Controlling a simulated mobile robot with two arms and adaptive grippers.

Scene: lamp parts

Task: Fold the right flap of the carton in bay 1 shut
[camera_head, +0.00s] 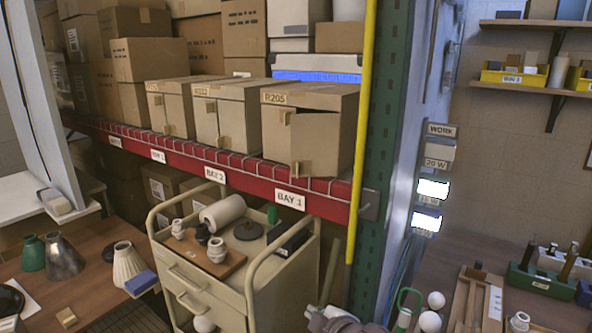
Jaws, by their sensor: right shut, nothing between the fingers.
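The carton labelled R205 (310,99) stands on the red-edged shelf above the BAY 1 label. The left front flap (276,134) looks close to flat against the front. A small tan tab (295,168) shows near the flap's lower left corner. My right gripper (338,319) is low at the bottom edge, well below the carton and apart from it. It is shut and empty, partly cut off by the frame. My left gripper is not in view.
A yellow upright pole (363,120) and a green rack post (397,120) stand just right of the carton. Two similar cartons sit to its left. A cream cart (215,278) with lamp parts stands below the shelf. A workbench with parts is at lower right.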

